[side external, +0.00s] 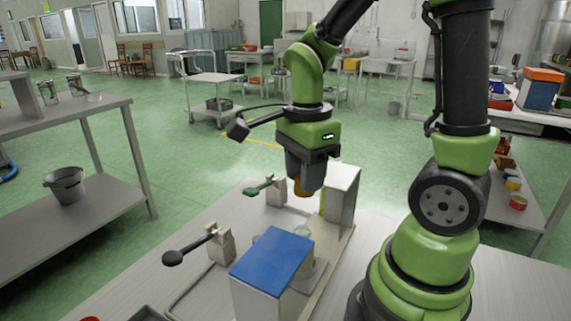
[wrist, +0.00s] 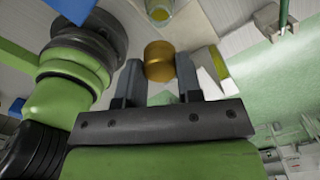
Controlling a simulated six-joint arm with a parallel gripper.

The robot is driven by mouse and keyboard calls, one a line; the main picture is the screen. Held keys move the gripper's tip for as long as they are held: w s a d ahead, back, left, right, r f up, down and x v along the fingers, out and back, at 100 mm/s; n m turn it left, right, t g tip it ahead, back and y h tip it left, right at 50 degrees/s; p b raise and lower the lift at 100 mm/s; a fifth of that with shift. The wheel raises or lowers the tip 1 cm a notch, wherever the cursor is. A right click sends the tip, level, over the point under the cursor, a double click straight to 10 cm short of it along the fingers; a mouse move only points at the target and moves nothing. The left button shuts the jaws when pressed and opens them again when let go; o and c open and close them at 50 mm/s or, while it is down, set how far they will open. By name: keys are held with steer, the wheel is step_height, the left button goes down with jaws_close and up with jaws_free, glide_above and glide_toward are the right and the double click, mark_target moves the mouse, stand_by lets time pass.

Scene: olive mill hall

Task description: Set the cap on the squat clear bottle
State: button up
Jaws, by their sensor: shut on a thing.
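A gold cap (wrist: 160,62) sits between the two fingers of my gripper (wrist: 159,70), which is shut on it. In the side view the cap (side external: 302,188) shows under my gripper (side external: 305,180), held in the air above the bench. A clear glass vessel, seemingly the squat clear bottle (wrist: 158,11), shows at the top edge of the wrist view, cut off by the frame. It stands apart from the cap. In the side view the bottle (side external: 302,232) is mostly hidden behind a blue-topped box.
The blue-topped box (side external: 272,260) stands in front of the bottle. A white box (side external: 341,190) stands beside my gripper, with a yellow-green strip at its side. Two lever-handled clamps, one black-handled (side external: 190,252) and one green-handled (side external: 262,187), stand on the left of the bench.

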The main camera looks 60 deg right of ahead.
steer(key=shift+f, duration=3.3)
steer(key=shift+f, duration=0.45)
steer(key=shift+f, duration=0.35)
steer(key=shift+f, duration=0.1)
steer(key=shift+f, duration=0.2)
steer(key=o, duration=1.2)
steer(key=shift+c, duration=0.2)
